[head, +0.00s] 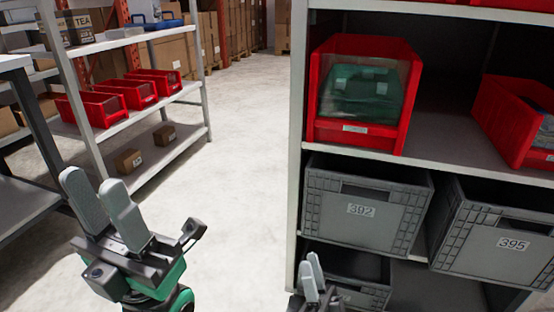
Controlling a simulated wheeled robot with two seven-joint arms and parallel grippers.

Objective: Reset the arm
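My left gripper (104,208) is in the lower left of the head view, above the pale floor. Its two grey fingers point up and stand apart with nothing between them. My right gripper (312,274) is at the bottom centre, in front of the near shelf's lower left part. Only its finger tips and a bit of its body show, and the two fingers look close together with a narrow gap. I see nothing held in it, but its lower part is cut off by the frame edge.
A near shelf (296,120) on the right holds red bins (322,92), and grey crates labelled 392 (361,225) and 395 (500,262). A left rack (150,118) holds several small red bins and boxes (129,161). The floor (235,130) between them is clear.

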